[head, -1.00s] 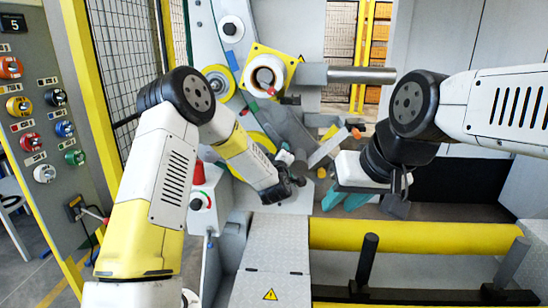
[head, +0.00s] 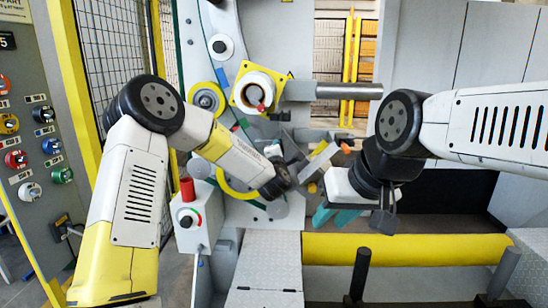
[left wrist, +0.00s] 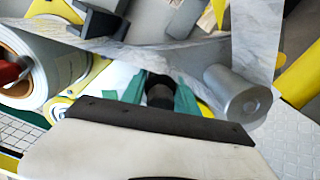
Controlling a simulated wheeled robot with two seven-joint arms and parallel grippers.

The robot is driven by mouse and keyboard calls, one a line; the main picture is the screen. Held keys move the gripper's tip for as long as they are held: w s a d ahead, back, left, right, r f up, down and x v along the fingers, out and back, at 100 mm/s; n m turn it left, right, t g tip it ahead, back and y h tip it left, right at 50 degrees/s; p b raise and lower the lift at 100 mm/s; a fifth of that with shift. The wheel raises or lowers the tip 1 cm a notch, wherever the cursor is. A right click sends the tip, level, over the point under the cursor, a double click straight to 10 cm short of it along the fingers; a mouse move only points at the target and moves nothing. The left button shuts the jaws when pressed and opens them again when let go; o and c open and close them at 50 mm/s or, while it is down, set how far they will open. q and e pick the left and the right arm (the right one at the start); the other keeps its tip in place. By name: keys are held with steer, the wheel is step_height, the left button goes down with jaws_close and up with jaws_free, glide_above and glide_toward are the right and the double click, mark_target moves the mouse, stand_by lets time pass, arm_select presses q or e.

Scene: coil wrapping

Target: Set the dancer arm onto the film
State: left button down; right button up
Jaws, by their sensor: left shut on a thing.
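My left gripper (left wrist: 158,95) has teal fingers closed around a dark knob (left wrist: 159,90), seen in the left wrist view. The knob looks like the dancer arm's handle, but most of the arm is hidden. Translucent film (left wrist: 150,52) stretches across that view behind the knob, with a grey roller (left wrist: 237,92) to the right. I cannot tell whether the arm touches the film. In the head view my left wrist hides these fingertips. My right gripper (head: 338,217) has teal fingers pointing down-left, to the right of the left wrist; its opening is unclear.
A white film roll (left wrist: 40,60) shows at the left of the wrist view. A control box (head: 195,215) with a red top stands beside my left arm. A metal bar (head: 348,90) juts right.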

arm_select(q)
steer(key=shift+a+r+n, duration=0.15)
steer(key=shift+r+n, duration=0.35)
steer(key=shift+n, duration=0.4)
steer(key=c, duration=1.2)
jaws_free()
steer(key=shift+r, duration=0.1)
steer(key=shift+o, duration=0.2)
steer(key=s+a, duration=0.1)
steer(key=s, duration=0.6)
steer(key=shift+s, duration=0.35)
